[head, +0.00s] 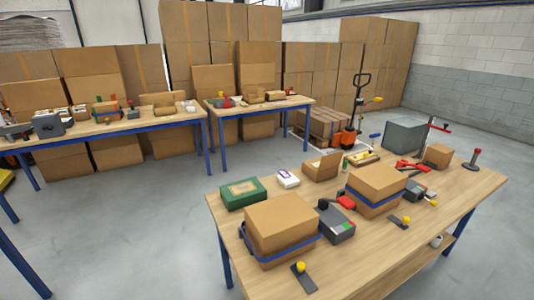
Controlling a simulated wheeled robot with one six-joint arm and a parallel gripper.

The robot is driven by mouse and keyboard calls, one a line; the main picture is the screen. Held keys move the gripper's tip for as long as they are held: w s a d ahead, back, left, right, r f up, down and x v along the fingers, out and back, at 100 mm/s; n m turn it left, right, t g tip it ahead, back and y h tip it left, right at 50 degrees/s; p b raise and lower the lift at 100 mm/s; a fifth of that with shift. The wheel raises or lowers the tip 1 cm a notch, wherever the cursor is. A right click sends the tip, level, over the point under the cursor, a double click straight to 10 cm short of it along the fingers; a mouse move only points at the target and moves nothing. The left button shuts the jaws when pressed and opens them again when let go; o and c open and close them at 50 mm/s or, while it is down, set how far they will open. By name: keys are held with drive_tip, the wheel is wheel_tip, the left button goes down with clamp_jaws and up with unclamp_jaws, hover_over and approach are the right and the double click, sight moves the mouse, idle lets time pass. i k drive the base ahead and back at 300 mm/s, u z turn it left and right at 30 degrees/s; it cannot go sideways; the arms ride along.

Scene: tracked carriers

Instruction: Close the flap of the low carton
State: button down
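A low brown carton (319,173) stands at the back edge of the near table, with a flap (329,160) standing up at its rear right side. Its inside is mostly hidden. Two other small brown cartons with raised parts stand on the far tables, one on the left table (165,107) and one on the middle table (254,96); they are too small to make out well. My gripper is not in view.
On the near table (370,262), a green box (242,193) and a white item (288,179) lie left of the carton. Two big blue-banded cartons (281,222) (376,182) stand in front.

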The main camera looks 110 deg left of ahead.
sight(332, 161)
drive_tip(key=u, duration=1.75)
drive_tip(key=i, duration=2.5)
drive_tip(key=u, duration=2.9)
drive_tip(key=i, duration=0.55)
